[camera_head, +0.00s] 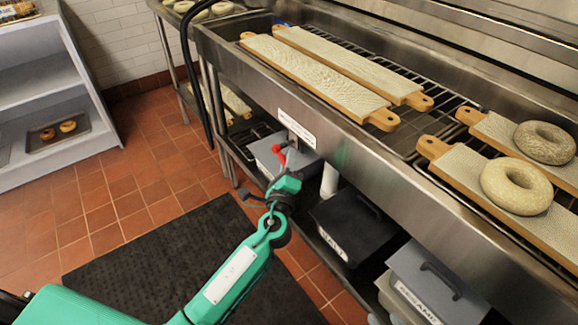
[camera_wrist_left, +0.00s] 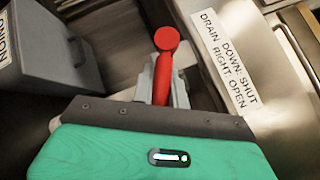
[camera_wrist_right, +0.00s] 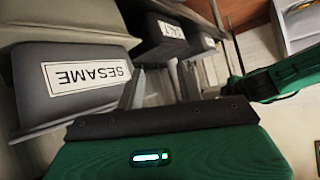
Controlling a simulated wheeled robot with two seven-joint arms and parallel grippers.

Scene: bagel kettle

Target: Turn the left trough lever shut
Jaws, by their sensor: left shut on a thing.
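The red trough lever (camera_head: 278,152) is under the front of the steel trough, left of centre in the head view. My left gripper (camera_head: 284,172) is at the lever. In the left wrist view the red lever (camera_wrist_left: 163,72) has a round knob and stands between the grey fingers of my left gripper (camera_wrist_left: 162,92), which are shut on it. The lever's pivot is hidden. A label (camera_wrist_left: 225,62) beside it reads "DRAIN DOWN: SHUT RIGHT: OPEN". My right gripper (camera_wrist_right: 158,88) shows only in its wrist view, with its fingers apart and nothing seen between them.
Dark lidded bins (camera_head: 352,228) and a grey bin (camera_head: 437,283) stand on the shelf below the trough. A sesame bin (camera_wrist_right: 80,85) is close to my right gripper. Boards (camera_head: 330,75) and bagels (camera_head: 516,186) lie above. A black mat (camera_head: 150,255) covers the floor in front.

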